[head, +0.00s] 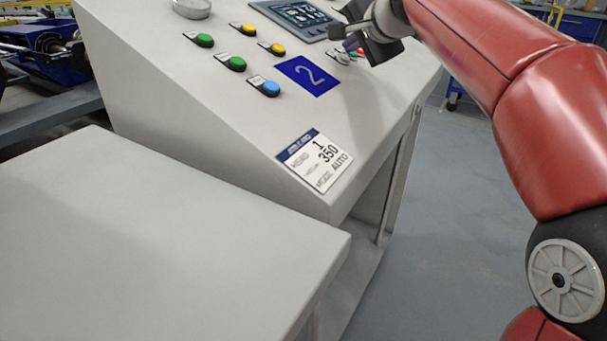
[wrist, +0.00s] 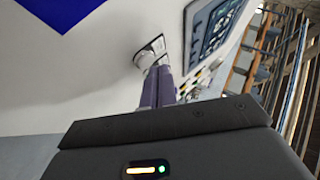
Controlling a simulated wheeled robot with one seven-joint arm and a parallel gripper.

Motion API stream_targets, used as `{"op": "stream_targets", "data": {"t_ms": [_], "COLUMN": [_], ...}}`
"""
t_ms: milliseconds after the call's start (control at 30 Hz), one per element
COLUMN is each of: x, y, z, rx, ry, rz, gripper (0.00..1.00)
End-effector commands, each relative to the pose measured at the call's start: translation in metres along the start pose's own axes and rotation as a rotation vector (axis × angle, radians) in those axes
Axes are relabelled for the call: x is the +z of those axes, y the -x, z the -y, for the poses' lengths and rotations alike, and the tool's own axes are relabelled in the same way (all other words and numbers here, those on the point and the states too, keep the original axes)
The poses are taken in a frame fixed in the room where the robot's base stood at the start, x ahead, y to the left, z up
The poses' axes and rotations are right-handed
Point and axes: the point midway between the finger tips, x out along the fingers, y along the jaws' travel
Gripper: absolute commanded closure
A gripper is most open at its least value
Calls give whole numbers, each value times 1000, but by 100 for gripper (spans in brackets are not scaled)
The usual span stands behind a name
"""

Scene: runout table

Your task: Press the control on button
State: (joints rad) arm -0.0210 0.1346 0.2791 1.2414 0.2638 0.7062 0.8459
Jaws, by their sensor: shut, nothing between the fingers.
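The sloped control panel (head: 205,95) carries several coloured push buttons on dark plates. Their small captions are too small to read, so I cannot tell by label which is control on. A whitish button (head: 343,58) and a red button (head: 360,52) sit at the right, partly under my gripper (head: 345,30). In the wrist view my gripper's closed fingers (wrist: 159,70) point at a pale button on a dark plate (wrist: 150,50). The fingertips overlap its lower edge; I cannot tell whether they touch it. The fingers hold nothing.
Green buttons (head: 237,64), yellow buttons (head: 277,49) and a blue button (head: 271,88) are further left. A display screen (head: 300,14) lies above, and a blue "2" label (head: 308,75) below. A grey table (head: 160,220) stands in front; open floor (head: 460,230) is at right.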

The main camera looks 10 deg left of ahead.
Motion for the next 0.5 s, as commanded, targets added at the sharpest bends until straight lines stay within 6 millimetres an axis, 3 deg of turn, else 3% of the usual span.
{"op": "stream_targets", "data": {"t_ms": [500], "x": [3], "y": [-5], "z": [-4], "rx": [0], "ry": [0], "rz": [0], "gripper": [100]}}
